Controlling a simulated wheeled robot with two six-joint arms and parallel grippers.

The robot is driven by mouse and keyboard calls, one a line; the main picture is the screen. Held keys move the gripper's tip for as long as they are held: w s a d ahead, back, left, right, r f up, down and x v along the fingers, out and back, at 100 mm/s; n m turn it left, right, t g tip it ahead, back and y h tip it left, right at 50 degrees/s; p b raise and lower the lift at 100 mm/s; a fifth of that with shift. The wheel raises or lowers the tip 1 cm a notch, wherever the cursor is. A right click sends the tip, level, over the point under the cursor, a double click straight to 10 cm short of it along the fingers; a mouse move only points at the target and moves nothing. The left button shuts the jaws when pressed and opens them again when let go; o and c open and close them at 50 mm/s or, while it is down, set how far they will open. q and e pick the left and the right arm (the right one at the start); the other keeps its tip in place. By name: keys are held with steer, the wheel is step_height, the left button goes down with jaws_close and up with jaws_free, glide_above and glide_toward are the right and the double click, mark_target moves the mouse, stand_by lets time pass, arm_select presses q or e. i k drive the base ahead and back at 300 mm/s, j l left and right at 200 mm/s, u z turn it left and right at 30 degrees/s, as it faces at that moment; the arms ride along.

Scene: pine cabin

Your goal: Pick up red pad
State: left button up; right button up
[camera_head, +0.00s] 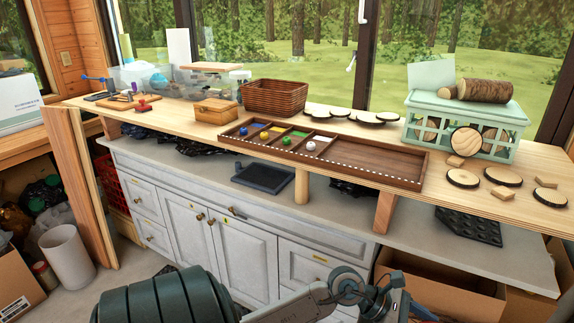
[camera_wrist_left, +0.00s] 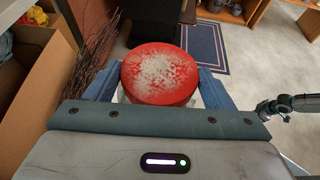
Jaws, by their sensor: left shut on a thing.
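The red pad (camera_wrist_left: 160,74) is a thick round disc with a worn, whitish speckled patch on its top. In the left wrist view it sits between the two blue fingers of my left gripper (camera_wrist_left: 158,88), which is shut on it. The fingers touch its left and right sides, and its lower edge is partly hidden by the gripper body. The pad is held above the floor. The head view does not show the pad or my left gripper. My right gripper does not show clearly in either view.
In the head view a long wooden bench (camera_head: 340,115) carries a divided wooden tray (camera_head: 372,165), a wicker basket (camera_head: 275,97), a green crate (camera_head: 470,105) and wood slices. In the left wrist view a cardboard box (camera_wrist_left: 35,75) stands close left, with a blue rug (camera_wrist_left: 205,45) behind.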

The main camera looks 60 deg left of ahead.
mark_target(142, 109)
steer(key=j+u, duration=1.05)
steer(key=j, duration=0.2)
